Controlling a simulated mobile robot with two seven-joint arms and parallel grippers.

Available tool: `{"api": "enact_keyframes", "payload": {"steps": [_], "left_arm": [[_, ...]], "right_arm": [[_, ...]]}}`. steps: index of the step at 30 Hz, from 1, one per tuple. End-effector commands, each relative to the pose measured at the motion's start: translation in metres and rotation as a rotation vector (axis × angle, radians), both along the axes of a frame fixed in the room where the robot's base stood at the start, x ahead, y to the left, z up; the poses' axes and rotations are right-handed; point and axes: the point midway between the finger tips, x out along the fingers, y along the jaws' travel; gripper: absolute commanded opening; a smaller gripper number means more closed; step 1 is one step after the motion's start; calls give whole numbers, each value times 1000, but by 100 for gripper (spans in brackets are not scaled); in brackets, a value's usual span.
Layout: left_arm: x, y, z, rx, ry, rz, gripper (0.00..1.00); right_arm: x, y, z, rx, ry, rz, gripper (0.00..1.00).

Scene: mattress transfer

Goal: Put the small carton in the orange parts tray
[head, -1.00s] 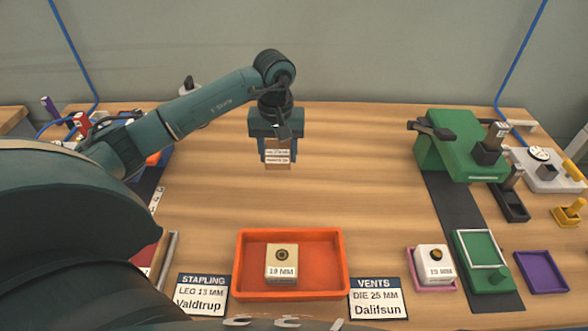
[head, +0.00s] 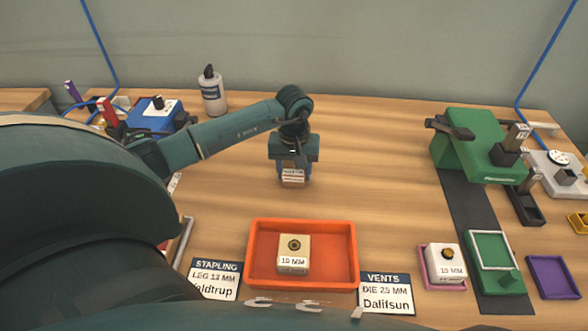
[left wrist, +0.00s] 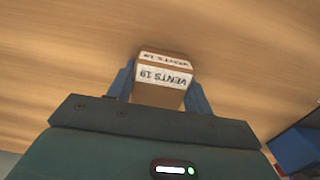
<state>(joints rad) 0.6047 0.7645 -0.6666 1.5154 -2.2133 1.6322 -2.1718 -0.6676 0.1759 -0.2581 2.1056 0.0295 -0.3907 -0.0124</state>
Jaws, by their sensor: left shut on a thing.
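The small carton (head: 293,175) is brown with white labels. My left gripper (head: 293,172) is shut on it and holds it over the wooden table, behind the orange tray. In the left wrist view the carton (left wrist: 161,80) sits between the blue fingers of the gripper (left wrist: 159,88), with a label reading "VENTS 19". The orange parts tray (head: 257,275) lies at the front middle and holds a white block (head: 293,258) labelled "19 MM" with a dark round top. My right gripper is not in view.
A "STAPLING" card (head: 215,280) and a "VENTS" card (head: 386,294) flank the tray. A pink tray (head: 428,280) with a white block, a green tray (head: 470,262) and a purple tray (head: 553,278) are at right. A green machine (head: 475,145) stands behind. A bottle (head: 212,92) stands back left.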

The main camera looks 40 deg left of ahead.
Motion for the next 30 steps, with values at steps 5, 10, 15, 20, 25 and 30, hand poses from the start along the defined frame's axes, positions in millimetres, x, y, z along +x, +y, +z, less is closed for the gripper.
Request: {"api": "enact_keyframes", "payload": {"steps": [5,10,15,20,25,30], "left_arm": [[0,0,-1,0,0,0,64],[0,0,-1,0,0,0,72],[0,0,0,0,0,0,72],[1,1,10,2,-3,0,72],[1,1,44,2,-6,0,72],[1,1,81,3,-5,0,72]], "right_arm": [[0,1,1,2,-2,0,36],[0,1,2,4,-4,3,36],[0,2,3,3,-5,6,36],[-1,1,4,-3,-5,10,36],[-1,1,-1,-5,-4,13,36],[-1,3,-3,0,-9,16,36]]}}
